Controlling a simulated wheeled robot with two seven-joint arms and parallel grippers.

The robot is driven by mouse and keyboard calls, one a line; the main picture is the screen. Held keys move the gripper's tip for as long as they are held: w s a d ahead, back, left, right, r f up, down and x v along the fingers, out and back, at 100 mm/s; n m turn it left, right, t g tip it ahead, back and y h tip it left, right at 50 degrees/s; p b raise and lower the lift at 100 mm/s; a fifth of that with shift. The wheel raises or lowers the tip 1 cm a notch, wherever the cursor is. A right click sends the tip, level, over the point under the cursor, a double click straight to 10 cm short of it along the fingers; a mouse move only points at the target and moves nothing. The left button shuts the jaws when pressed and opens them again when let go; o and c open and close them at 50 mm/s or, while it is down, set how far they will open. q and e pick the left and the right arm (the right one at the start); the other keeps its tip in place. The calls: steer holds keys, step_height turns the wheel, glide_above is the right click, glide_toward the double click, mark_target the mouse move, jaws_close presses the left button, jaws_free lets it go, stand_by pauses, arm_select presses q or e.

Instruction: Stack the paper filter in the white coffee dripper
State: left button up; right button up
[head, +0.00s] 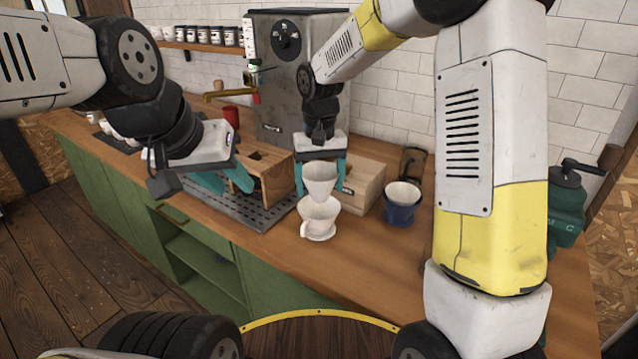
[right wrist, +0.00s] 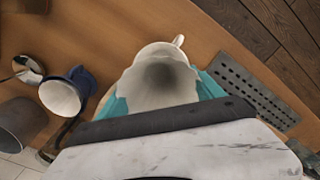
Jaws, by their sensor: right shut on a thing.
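The white paper filter (head: 321,178) is a cone held between the teal fingers of my right gripper (head: 322,176), which is shut on it. It is upright, directly above the white coffee dripper (head: 319,222), which stands on the counter with its handle to the left. In the right wrist view the filter (right wrist: 160,82) fills the space between the fingers and covers most of the dripper (right wrist: 165,48). I cannot tell whether the filter's tip is inside the dripper. My left gripper (head: 228,178) is to the left, above the metal drip tray; its fingers look apart, with nothing seen between them.
A blue cup with a white inside (head: 401,205) stands right of the dripper. Wooden boxes (head: 363,184) and a grey machine (head: 290,110) stand behind. The slotted drip tray (head: 240,208) lies to the left. The counter in front of the blue cup (head: 375,260) is clear.

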mark_target(319, 196)
steer(key=shift+w, duration=0.35)
steer(key=shift+w+a+f, duration=0.1)
steer(key=shift+f, duration=1.7)
steer(key=shift+f, duration=0.1)
steer(key=shift+f, duration=0.5)
steer(key=o, duration=1.3)
steer(key=shift+r, duration=0.1)
step_height(319, 196, up, 12)
steer(key=s+d+r+t+y, duration=0.1)
steer(key=s+d+r+t, duration=0.2)
steer(key=s+d+r, duration=0.5)
steer(key=s+d+t, duration=0.1)
steer(key=s+d, duration=0.1)
steer(key=s, duration=0.2)
steer(key=s+d+f+m+t, duration=0.1)
steer(key=s+d, duration=0.1)
steer(key=s, duration=0.2)
steer(key=s+d+t+y, duration=0.1)
steer(key=s+d, duration=0.1)
steer(key=s, duration=0.3)
steer(key=shift+s+d+f+m, duration=0.1)
steer(key=shift+f+m, duration=0.2)
steer(key=shift+f, duration=0.1)
